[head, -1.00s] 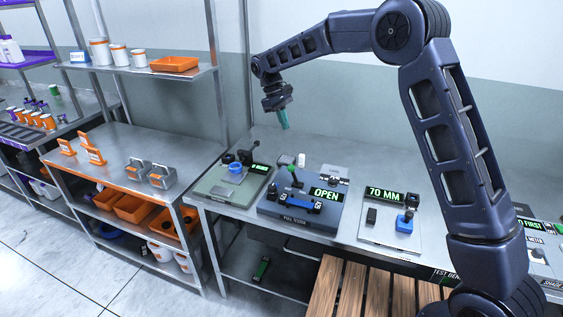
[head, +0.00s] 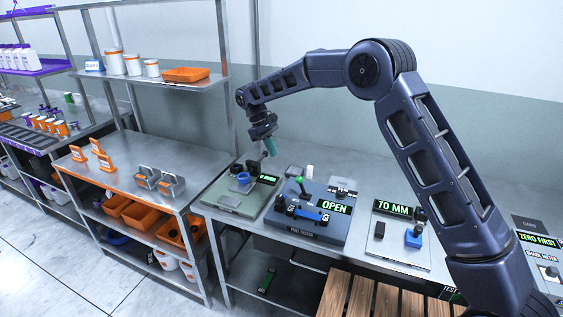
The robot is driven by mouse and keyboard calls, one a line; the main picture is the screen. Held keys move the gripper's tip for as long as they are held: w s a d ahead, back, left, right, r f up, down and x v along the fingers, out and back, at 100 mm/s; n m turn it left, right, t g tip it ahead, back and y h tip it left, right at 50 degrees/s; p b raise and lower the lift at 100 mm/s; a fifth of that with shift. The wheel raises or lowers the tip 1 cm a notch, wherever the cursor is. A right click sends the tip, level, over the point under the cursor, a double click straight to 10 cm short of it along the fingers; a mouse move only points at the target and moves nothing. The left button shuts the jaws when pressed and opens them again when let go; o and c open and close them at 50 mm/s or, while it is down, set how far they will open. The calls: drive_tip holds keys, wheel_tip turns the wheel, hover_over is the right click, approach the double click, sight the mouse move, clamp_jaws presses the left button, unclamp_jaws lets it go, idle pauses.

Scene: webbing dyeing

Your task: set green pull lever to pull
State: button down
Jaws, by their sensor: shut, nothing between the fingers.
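The green pull lever (head: 300,181) has a green knob on a dark stem and stands on the blue-grey pull tester (head: 318,236). The tester's display (head: 334,206) reads OPEN. A blue part lies across the front of the tester. My gripper (head: 271,147), with teal fingers, is shut and empty. It points down in the air, above and to the left of the green knob in the picture, apart from it. The fingertips are small in view.
A grey-green device (head: 238,203) with a blue ring stands left of the tester. A plate with a 70 MM display (head: 394,208) and a blue block (head: 414,237) stands to its right. A steel side table (head: 120,175) with orange stands is at the left. Wooden slats (head: 375,298) lie in front.

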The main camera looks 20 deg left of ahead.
sight(301, 186)
drive_tip(key=d+f, duration=0.4)
drive_tip(key=f, duration=0.1)
drive_tip(key=s+d+f, duration=0.1)
drive_tip(key=d+f, duration=0.1)
drive_tip(key=shift+d+f, duration=0.2)
drive_tip(key=shift+f, duration=0.2)
drive_tip(key=shift+s+d+r, duration=0.1)
drive_tip(key=shift+d, duration=0.6)
drive_tip(key=shift+d+r+y, duration=0.15)
drive_tip(key=shift+d+y, duration=0.1)
drive_tip(key=shift+y, duration=0.35)
